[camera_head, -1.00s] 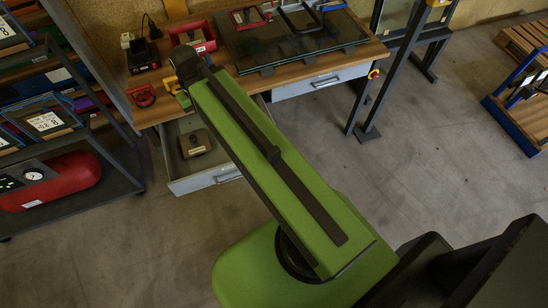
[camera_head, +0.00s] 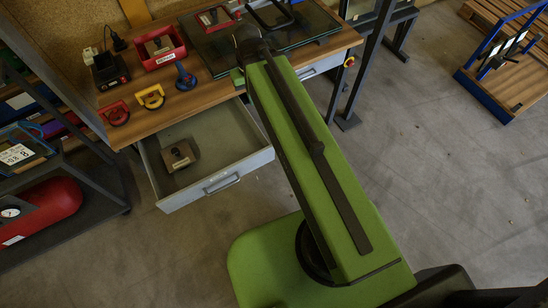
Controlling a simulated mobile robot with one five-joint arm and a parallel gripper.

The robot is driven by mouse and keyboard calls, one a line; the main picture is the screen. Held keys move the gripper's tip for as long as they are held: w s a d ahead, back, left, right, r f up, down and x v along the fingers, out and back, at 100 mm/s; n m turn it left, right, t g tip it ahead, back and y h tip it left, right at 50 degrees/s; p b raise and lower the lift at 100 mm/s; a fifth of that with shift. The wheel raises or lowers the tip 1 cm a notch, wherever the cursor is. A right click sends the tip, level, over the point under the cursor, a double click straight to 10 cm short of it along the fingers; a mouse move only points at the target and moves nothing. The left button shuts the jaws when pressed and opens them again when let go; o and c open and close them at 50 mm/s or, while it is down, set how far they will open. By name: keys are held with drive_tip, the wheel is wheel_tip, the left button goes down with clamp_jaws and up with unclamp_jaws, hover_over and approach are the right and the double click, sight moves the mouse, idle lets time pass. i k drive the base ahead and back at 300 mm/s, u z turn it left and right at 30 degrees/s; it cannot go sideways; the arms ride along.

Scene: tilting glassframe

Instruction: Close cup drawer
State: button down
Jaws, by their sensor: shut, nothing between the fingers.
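The cup drawer (camera_head: 172,207) is pulled open under the left part of the workbench. It has a grey front with a bar handle (camera_head: 222,184), and its handle side faces me. A small brown box with a dark knob (camera_head: 180,155) lies inside it. My green arm slopes up to the right of the drawer, and its far end is over the bench edge. I see no contact between the arm and the drawer.
The wooden bench top (camera_head: 210,90) bears red (camera_head: 116,113), yellow (camera_head: 151,97) and blue (camera_head: 185,78) suction cups, a red bin (camera_head: 162,48) and a glass panel. A second drawer (camera_head: 322,66) looks closed. A shelf with a red tank (camera_head: 45,212) stands left. Floor before the drawer is clear.

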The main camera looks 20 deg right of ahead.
sight(227, 144)
drive_tip(key=z, duration=0.15)
drive_tip(key=k, duration=1.4)
drive_tip(key=u, duration=1.15)
drive_tip(key=i, duration=1)
